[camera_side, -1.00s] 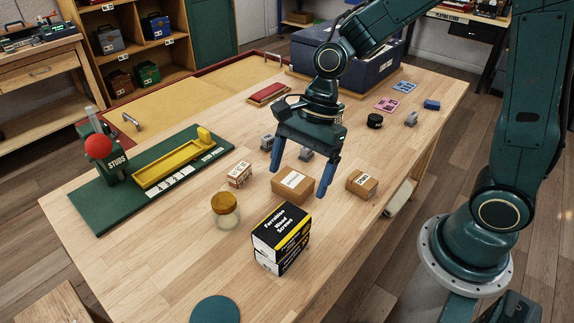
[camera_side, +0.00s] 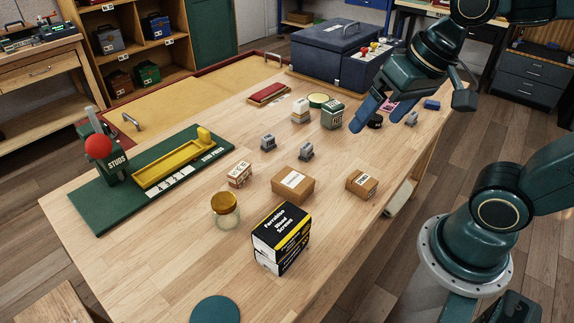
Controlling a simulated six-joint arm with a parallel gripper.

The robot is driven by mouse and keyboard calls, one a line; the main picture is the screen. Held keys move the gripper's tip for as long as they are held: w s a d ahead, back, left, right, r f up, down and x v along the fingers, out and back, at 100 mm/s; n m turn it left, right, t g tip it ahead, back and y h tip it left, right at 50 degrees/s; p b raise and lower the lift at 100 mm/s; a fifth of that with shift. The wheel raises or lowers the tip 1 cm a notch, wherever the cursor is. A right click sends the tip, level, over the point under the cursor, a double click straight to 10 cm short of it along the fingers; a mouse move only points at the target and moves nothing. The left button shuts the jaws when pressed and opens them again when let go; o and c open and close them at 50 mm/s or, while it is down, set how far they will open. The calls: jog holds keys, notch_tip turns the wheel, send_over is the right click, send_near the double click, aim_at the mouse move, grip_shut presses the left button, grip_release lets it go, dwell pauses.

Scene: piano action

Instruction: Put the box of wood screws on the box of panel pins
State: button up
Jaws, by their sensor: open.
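The box of wood screws (camera_side: 281,228) is black with white lettering and a yellow stripe, and lies flat near the front middle of the table. A seam runs across its sides, and what looks like a second dark box with a white patch (camera_side: 268,264) is directly under it. I cannot read the lower box's label, so I cannot tell for sure that it is the panel pins. My gripper (camera_side: 384,115) is open and empty, over the table's far right side, well away from the boxes.
A glass jar (camera_side: 226,212), a brown carton (camera_side: 293,185) and a smaller carton (camera_side: 362,184) stand near the boxes. A green tin (camera_side: 333,115) and a black roll (camera_side: 375,121) are near my gripper. A green stud press (camera_side: 150,176) is at left.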

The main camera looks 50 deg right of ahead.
jog(key=s+n, duration=0.1)
jog(key=s+d+r+n, duration=0.1)
jog(key=s+d+n+t, duration=0.1)
jog(key=shift+s+r+h, duration=0.15)
jog(key=shift+s+h, duration=0.2)
jog(key=shift+h, duration=0.05)
dwell(2.1)
